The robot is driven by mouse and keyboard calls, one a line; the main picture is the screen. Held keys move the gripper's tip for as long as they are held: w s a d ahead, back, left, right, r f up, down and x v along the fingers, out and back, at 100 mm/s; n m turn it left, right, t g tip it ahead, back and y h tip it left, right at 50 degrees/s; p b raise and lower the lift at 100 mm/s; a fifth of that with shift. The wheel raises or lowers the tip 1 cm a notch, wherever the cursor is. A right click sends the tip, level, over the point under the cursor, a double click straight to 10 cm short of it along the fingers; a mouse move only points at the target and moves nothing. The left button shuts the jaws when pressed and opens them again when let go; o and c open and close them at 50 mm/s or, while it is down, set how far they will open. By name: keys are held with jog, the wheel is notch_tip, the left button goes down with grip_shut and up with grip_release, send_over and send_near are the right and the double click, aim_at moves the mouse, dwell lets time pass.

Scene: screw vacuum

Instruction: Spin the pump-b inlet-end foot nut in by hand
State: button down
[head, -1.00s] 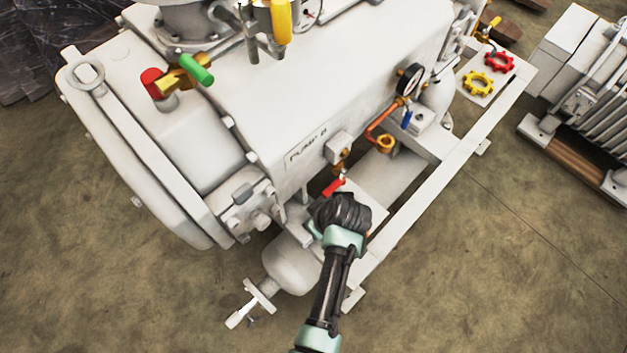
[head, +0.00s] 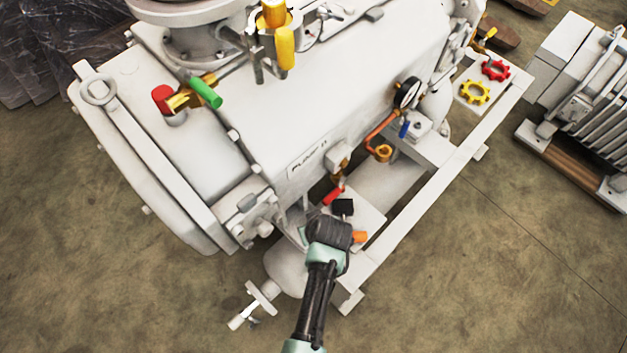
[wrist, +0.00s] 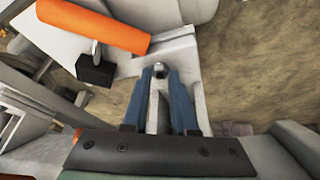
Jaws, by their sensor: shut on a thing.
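In the wrist view, my gripper (wrist: 160,76) has its two blue fingers close together, one on each side of a small grey metal nut (wrist: 158,69). The fingers are shut on it. The nut sits over a pale metal foot or frame member (wrist: 185,62), and whether it is seated cannot be told. In the head view, my gripper (head: 330,232) is low beside the near end of the white pump (head: 300,110) marked PUMP B. There its fingertips and the nut are hidden behind my wrist.
An orange cylindrical handle (wrist: 95,22) and a black block (wrist: 95,72) lie close left of the fingers. A red-handled valve (head: 333,195) is just above my wrist. The pump's white base rail (head: 430,185) runs to the right. Open floor (head: 480,270) lies beyond it.

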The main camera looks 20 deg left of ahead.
jog(key=m+p, duration=0.1)
jog(key=m, duration=0.1)
jog(key=m+h+p, duration=0.1)
jog(key=m, duration=0.1)
jog(key=shift+s+a+r+m+t+h, duration=0.1)
jog(key=shift+s+a+m+t+h, duration=0.1)
jog(key=shift+m+t+h, duration=0.15)
jog(key=shift+a+m+t+h, duration=0.1)
jog(key=shift+m+t+h, duration=0.4)
jog(key=shift+m, duration=1.35)
jog(key=shift+g+h, duration=0.25)
jog(key=c, duration=0.7)
grip_release()
